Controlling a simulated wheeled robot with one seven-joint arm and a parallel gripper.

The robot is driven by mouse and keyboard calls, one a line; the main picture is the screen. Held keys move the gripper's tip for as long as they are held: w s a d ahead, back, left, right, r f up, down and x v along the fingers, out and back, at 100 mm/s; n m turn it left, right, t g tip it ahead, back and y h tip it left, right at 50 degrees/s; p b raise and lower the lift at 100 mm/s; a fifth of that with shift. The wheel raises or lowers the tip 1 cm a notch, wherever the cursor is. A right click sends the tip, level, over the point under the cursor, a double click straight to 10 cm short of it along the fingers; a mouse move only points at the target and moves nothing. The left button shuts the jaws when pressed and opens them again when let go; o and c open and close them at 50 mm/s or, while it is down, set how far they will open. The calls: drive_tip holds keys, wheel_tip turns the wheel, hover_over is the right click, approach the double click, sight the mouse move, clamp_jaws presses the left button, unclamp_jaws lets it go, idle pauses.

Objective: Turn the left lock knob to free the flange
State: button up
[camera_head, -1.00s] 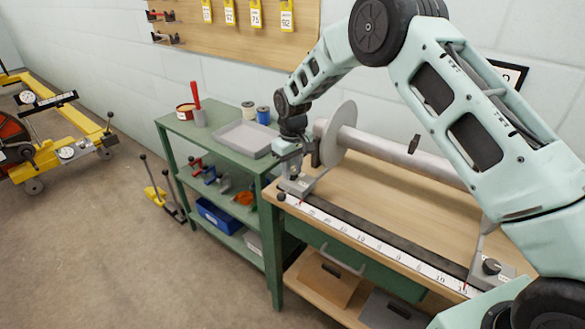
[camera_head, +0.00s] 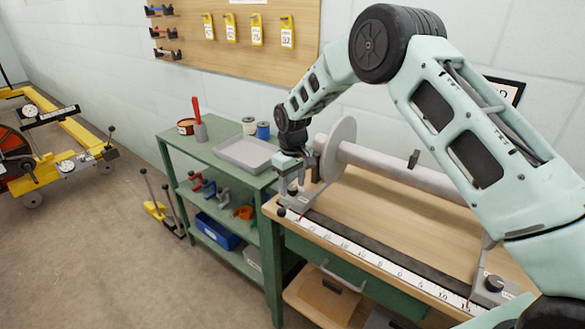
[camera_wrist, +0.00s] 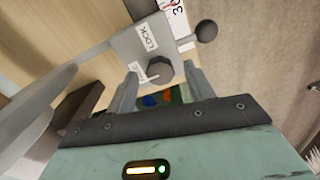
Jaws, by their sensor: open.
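The left lock knob (camera_wrist: 160,71) is a dark, many-sided knob with a pale pointer mark on a grey bracket (camera_wrist: 118,50). The pointer faces left, near a lower label (camera_wrist: 134,77) I cannot read; a "LOCK" label (camera_wrist: 149,37) sits above. My gripper (camera_wrist: 161,80) is open, its two fingers on either side of the knob with gaps; contact is not visible. In the head view my gripper (camera_head: 291,178) is over the left bracket (camera_head: 297,202). The flange (camera_head: 337,150) is a grey upright disc at the left end of the roller (camera_head: 395,170).
A ruler strip (camera_head: 370,256) runs along the workbench (camera_head: 385,215) front. A right bracket knob (camera_head: 494,284) stands at its far end. A grey tray (camera_head: 246,153) sits on the green shelf left of the bench. A dark ball end (camera_wrist: 205,31) sticks out beside the knob.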

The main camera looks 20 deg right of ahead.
sight(292, 188)
wheel_tip(292, 188, up, 17)
drive_tip(key=b, duration=0.1)
idle(0.3)
drive_tip(key=shift+r, duration=0.1)
drive_tip(key=s+a+r+n+y, duration=0.1)
drive_tip(key=s+a, duration=0.4)
drive_tip(key=s, duration=0.5)
drive_tip(key=s+a+r+n, duration=0.1)
drive_tip(key=s+a, duration=0.4)
drive_tip(key=s, duration=0.6)
drive_tip(key=s+d+f, duration=0.1)
drive_tip(key=s+f, duration=0.1)
drive_tip(key=s, duration=0.9)
drive_tip(key=s+d+f, duration=0.2)
drive_tip(key=s, duration=0.8)
drive_tip(key=shift+s+d, duration=0.3)
drive_tip(key=shift+s, duration=0.1)
